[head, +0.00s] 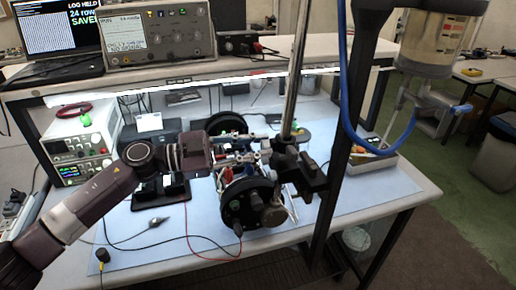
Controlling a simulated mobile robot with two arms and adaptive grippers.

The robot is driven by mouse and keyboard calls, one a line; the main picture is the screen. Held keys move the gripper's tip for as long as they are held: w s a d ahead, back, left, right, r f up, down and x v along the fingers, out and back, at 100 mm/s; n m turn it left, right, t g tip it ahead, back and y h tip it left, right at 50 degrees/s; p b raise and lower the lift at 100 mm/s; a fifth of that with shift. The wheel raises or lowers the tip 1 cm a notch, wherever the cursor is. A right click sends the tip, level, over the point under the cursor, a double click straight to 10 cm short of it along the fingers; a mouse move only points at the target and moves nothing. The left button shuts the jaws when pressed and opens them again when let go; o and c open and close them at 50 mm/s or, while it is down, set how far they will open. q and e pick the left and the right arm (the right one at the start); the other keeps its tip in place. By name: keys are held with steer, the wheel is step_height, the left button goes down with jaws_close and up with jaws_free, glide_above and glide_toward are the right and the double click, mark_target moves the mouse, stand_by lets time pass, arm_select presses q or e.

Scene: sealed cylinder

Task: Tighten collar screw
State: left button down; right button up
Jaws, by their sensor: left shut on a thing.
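My left gripper (243,140) reaches in from the left over the blue mat, near the top of the black-ended cylinder assembly (245,205). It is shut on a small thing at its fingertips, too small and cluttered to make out. A collar screw cannot be told apart at this size.
A metal post (295,70) with a black clamp (297,165) stands just right of the assembly. A dark frame upright (343,150) and a blue hose (345,90) are further right. A black cable and a probe (158,221) lie on the front mat (175,255), otherwise mostly clear.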

arm_select(q)
steer(key=m+b, duration=0.2)
steer(key=m, duration=0.4)
steer(key=shift+f+g+b, duration=0.15)
steer(key=shift+g+b, duration=0.15)
steer(key=shift+m+y+b, duration=0.45)
steer(key=shift+m+b, duration=3)
steer(key=shift+m, duration=0.95)
steer(key=shift+m+y+b, duration=0.45)
steer(key=shift+m+b, duration=2.95)
steer(key=shift+m, duration=1)
steer(key=c, duration=2.1)
jaws_free()
steer(key=o, duration=0.4)
steer(key=shift+a, duration=0.15)
steer(key=shift+c, duration=0.2)
